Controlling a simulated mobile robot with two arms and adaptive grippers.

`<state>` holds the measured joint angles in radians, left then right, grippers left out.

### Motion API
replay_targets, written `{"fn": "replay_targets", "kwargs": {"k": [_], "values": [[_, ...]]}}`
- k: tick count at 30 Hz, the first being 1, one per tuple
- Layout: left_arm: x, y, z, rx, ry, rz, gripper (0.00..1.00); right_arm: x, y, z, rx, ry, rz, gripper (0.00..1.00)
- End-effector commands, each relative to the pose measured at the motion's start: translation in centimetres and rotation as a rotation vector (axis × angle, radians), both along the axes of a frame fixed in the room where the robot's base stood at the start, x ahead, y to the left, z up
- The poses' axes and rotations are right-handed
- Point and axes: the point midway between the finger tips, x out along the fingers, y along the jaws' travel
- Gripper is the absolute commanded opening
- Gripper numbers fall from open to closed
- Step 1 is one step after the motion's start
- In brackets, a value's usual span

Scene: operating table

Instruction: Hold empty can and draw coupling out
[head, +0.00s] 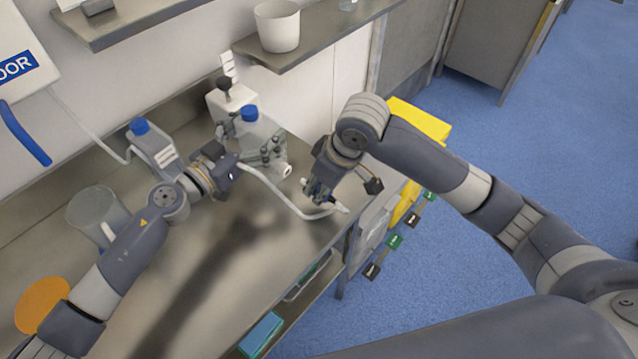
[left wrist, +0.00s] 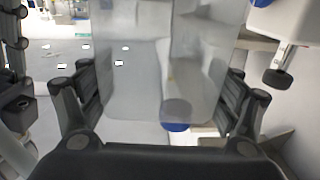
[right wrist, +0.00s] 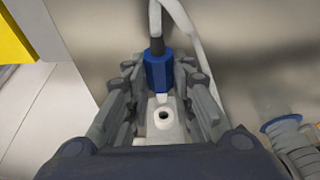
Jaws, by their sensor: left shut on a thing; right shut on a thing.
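A translucent can (head: 262,135) with a blue cap (head: 250,113) stands on the steel counter. My left gripper (head: 270,152) is shut on this can; its clear body fills the space between the fingers in the left wrist view (left wrist: 145,65). My right gripper (head: 320,190) is shut on the coupling, to the right of the can and near the counter's right edge. In the right wrist view the blue coupling (right wrist: 158,70) lies between the fingers, with a pale fitting with a round hole (right wrist: 163,118) below it. A pale hose (head: 290,205) runs from beside the can to my right gripper.
A second can with a blue cap (head: 150,145) stands behind my left arm. A clear jug (head: 97,215) and an orange disc (head: 42,303) are at the left. A shelf above holds a white pot (head: 277,27). The counter's front middle is clear.

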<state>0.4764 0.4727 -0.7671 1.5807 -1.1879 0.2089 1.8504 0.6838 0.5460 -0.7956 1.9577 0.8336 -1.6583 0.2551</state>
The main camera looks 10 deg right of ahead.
Motion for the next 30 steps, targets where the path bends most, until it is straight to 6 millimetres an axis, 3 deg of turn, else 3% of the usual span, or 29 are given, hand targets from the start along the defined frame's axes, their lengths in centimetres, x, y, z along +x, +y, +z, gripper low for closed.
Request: {"fn": "replay_targets", "kwargs": {"k": [7, 30], "values": [[0.0, 0.0, 0.0, -0.001, 0.001, 0.000, 0.49, 0.0, -0.1, 0.5, 0.000, -0.002, 0.001, 0.00], [0.0, 0.0, 0.0, 0.000, 0.000, 0.000, 0.49, -1.2, -1.1, 6.5, 0.001, -0.003, 0.000, 0.00]]}}
